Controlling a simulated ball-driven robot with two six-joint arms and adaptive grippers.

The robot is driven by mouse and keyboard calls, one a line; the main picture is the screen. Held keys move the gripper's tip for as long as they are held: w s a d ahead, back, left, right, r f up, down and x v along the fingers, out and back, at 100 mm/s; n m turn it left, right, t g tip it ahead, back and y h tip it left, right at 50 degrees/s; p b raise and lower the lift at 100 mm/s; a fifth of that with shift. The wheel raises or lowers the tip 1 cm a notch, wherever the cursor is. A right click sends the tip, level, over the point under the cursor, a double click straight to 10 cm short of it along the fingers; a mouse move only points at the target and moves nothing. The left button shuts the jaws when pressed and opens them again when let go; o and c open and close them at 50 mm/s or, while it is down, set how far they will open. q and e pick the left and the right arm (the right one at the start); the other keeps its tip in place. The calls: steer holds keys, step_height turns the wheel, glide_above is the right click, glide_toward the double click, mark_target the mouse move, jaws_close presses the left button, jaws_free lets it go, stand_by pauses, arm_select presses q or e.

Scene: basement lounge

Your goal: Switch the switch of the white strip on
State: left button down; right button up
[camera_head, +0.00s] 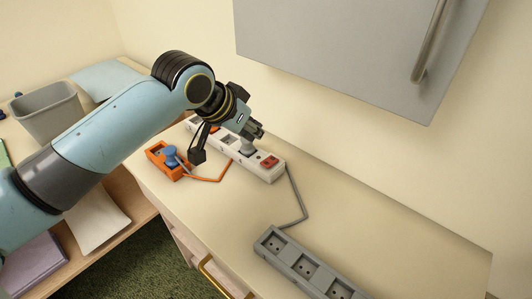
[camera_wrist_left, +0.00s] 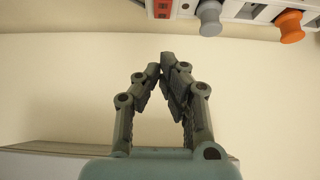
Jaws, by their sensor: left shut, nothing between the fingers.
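The white strip (camera_head: 262,175) lies on the counter near the wall. Its red switch (camera_head: 269,161) is at the end nearer the grey strip. The switch also shows at the top edge of the left wrist view (camera_wrist_left: 162,9); I cannot tell which way it is tipped. A grey plug (camera_wrist_left: 210,16) and an orange plug (camera_wrist_left: 289,25) sit in the white strip (camera_wrist_left: 243,11). My left gripper (camera_head: 257,131) is over the strip in the head view, hiding part of it. Its fingertips (camera_wrist_left: 166,64) are together, empty and apart from the switch. My right gripper is not in view.
An orange strip (camera_head: 155,151) with a blue plug (camera_head: 169,153) lies left of the white strip. A grey strip (camera_head: 295,262) lies at the front. A grey cabinet (camera_head: 350,50) hangs above. The counter's right part is clear. A grey bin (camera_head: 48,112) stands far left.

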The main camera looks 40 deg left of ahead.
arm_select(q)
glide_above(269, 163)
steer(key=f, duration=0.6)
steer(key=shift+s, duration=0.2)
steer(key=shift+s+a+f, duration=0.1)
steer(key=shift+s+f, duration=0.05)
steer(key=shift+f, duration=0.45)
steer(key=shift+s+f, duration=0.1)
steer(key=shift+f, duration=0.5)
steer(key=shift+s+f, duration=0.1)
steer(key=shift+f, duration=0.55)
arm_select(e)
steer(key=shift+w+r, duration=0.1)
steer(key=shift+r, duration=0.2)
arm_select(q)
steer(key=shift+f, duration=0.15)
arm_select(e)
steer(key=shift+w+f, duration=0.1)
arm_select(q)
steer(key=shift+s+f, duration=0.15)
steer(key=shift+f, duration=0.2)
steer(key=shift+r+t, duration=0.1)
steer(key=shift+t, duration=0.3)
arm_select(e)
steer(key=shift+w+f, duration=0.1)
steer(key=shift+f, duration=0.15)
arm_select(q)
steer(key=shift+r, duration=0.1)
